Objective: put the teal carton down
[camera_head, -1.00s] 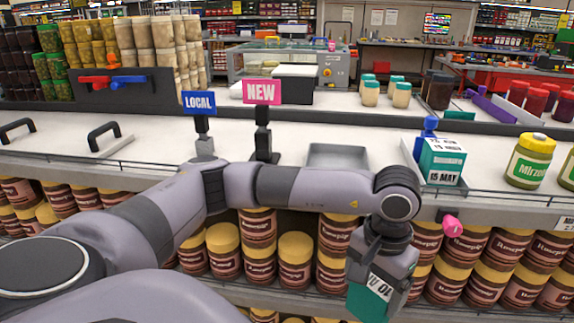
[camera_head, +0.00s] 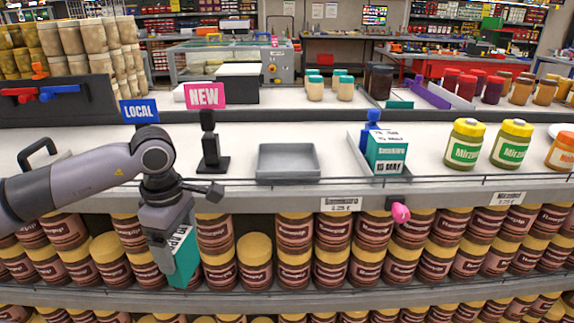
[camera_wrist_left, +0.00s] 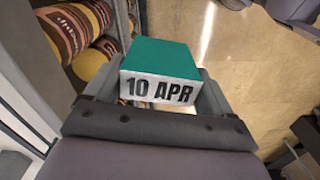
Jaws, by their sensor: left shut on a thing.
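My left gripper (camera_head: 166,240) points down in front of the shelf edge at the left of the head view. It is shut on a teal carton (camera_head: 184,258), whose lower part shows below the fingers. In the left wrist view the carton (camera_wrist_left: 160,60) sits between the fingers, with a white band reading "10 APR". A second teal carton (camera_head: 387,153), with a white band reading "15 MAY", stands on the counter in a grey holder (camera_head: 358,146) beside a blue piece. My right gripper is not in view.
An empty grey tray (camera_head: 288,175) lies on the white counter. A pink "NEW" sign (camera_head: 205,95) and a blue "LOCAL" sign (camera_head: 139,111) stand left of it. Yellow-lidded jars (camera_head: 465,146) stand at the right. Brown jars (camera_head: 255,262) fill the shelf below. A pink knob (camera_head: 400,213) sticks out at the shelf edge.

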